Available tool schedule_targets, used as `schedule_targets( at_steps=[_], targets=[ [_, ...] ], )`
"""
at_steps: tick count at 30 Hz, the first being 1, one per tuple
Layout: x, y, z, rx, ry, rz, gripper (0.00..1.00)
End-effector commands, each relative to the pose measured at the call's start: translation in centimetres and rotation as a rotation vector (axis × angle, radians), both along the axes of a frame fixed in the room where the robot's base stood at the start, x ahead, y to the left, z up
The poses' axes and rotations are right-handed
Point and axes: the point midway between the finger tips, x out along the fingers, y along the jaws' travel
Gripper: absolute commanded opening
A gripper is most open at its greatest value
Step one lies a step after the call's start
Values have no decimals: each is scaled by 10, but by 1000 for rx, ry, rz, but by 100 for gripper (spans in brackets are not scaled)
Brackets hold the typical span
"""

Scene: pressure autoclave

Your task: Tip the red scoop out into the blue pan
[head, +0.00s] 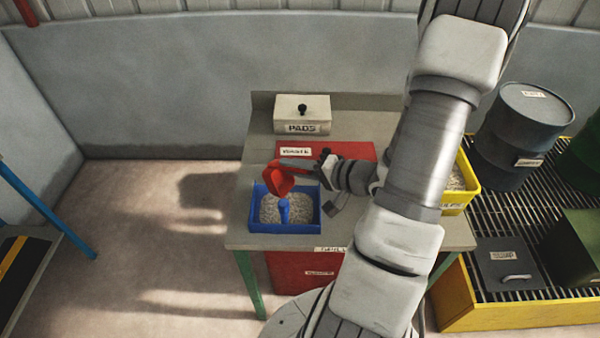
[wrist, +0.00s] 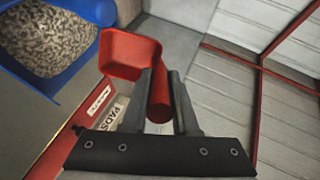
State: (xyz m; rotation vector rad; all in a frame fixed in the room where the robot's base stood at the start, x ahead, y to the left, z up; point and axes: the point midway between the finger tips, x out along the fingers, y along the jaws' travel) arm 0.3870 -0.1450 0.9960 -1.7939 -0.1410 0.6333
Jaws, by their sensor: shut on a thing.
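My gripper (head: 297,168) is shut on the handle of the red scoop (head: 281,183), which it holds above the blue pan (head: 270,228). In the wrist view the handle lies between my two fingers (wrist: 163,100) and the scoop's bowl (wrist: 131,54) reaches out beyond the fingertips. The bowl is tilted, and I see only red inside it, no granules. The pan holds pale grey granules, and part of it also shows in the wrist view (wrist: 95,9). A small blue piece (head: 284,212) stands up in the pan below the scoop.
A yellow bin (head: 455,210) with granules stands at the table's right, partly behind my arm. A box labelled PADS (head: 302,110) sits at the back. A red labelled surface (head: 345,151) lies behind the pan. Drums (head: 517,135) stand on a yellow-edged grating at right.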

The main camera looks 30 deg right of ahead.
Motion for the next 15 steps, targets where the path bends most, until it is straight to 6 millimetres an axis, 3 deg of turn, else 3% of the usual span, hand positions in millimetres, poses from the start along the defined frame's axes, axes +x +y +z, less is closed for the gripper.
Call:
schedule_targets(
  at_steps=[5, 15],
  targets=[
    [-12, -8, 0, -10, 19, 6, 0],
    [2, 0, 23, -92, 176, 12, 0]
  ],
)
